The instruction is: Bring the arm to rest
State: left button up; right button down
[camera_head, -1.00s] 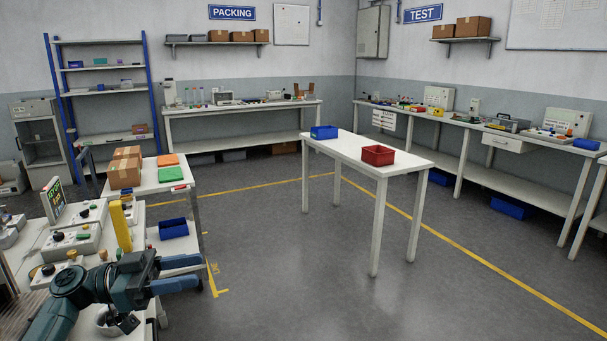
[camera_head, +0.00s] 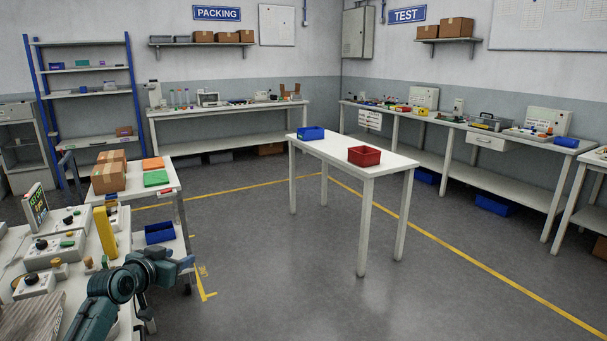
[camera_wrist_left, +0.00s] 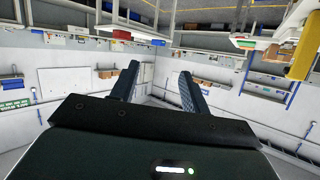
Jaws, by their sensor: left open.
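My left gripper (camera_head: 187,264) is beside the right edge of the near-left bench, in front of the blue bin on the lower level. In the left wrist view its two fingers (camera_wrist_left: 158,88) stand apart with nothing between them. That view is turned over, with benches at the top and the wall beyond the fingers. My left arm (camera_head: 112,290) is folded at the lower left of the head view. My right gripper shows in neither view.
The near-left bench (camera_head: 75,262) carries control boxes and a yellow post (camera_head: 105,231). A blue bin (camera_head: 159,233) sits close behind the gripper. A white table (camera_head: 335,153) with a blue bin (camera_head: 311,133) and a red bin (camera_head: 364,156) stands mid-room. Floor to the right is clear.

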pick_arm(q)
jog(key=w+a+r+n+t+y, duration=0.1)
jog(key=a+r+t+y, duration=0.2)
jog(key=a+r+y, duration=0.25)
jog(key=s+d+f+g+h, duration=0.1)
jog(key=s+d+f, duration=0.3)
jog(key=s+f, duration=0.15)
jog(key=s+d+f+m+h, duration=0.1)
jog(key=s+d+f, duration=0.25)
jog(key=f, duration=0.35)
jog(key=s+d+f+g+h, duration=0.1)
jog(key=s+d+f+h, duration=0.15)
jog(key=s+f, duration=0.3)
jog(key=s+d+f+g, duration=0.2)
jog(key=s+d+f, duration=0.2)
jog(key=s, duration=0.8)
jog(key=s+d+f+g+h, duration=0.1)
jog(key=s+d+f+g, duration=0.1)
jog(key=s+d+f, duration=0.2)
jog(key=s+d, duration=0.3)
jog(key=s, duration=0.5)
jog(key=shift+s+f, duration=0.3)
jog(key=shift+s, duration=0.1)
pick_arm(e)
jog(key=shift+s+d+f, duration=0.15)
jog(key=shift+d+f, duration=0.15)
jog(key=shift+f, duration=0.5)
